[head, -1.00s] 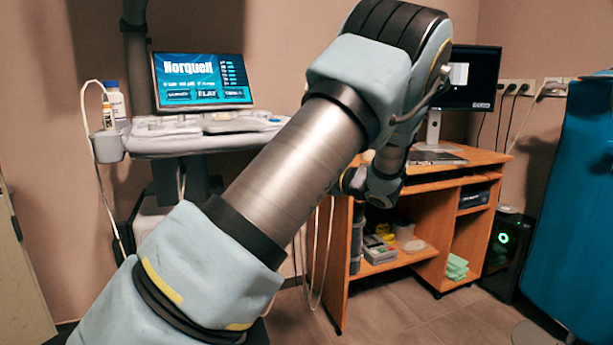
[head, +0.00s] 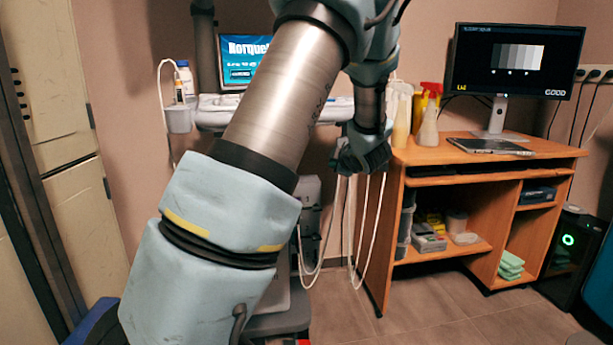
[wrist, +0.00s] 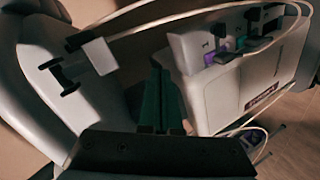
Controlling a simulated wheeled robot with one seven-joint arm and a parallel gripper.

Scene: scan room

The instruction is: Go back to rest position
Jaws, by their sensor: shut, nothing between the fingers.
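My gripper (head: 362,158) hangs at the end of my arm, in front of the ultrasound cart and just left of the wooden desk in the head view. It points downward and its fingertips are partly hidden and small there. In the wrist view my gripper's two green-grey fingers (wrist: 163,98) lie together, shut, with nothing between them. Below them in that view is the cart's white body (wrist: 255,85) with probe connectors and pale cables.
The ultrasound cart (head: 212,108) with its screen stands behind my arm, its cables hanging in loops. The wooden desk (head: 490,155) to the right holds a monitor (head: 512,62), a laptop (head: 490,146) and spray bottles. A black computer (head: 570,255) stands beside it. Floor (head: 430,318) in front is clear.

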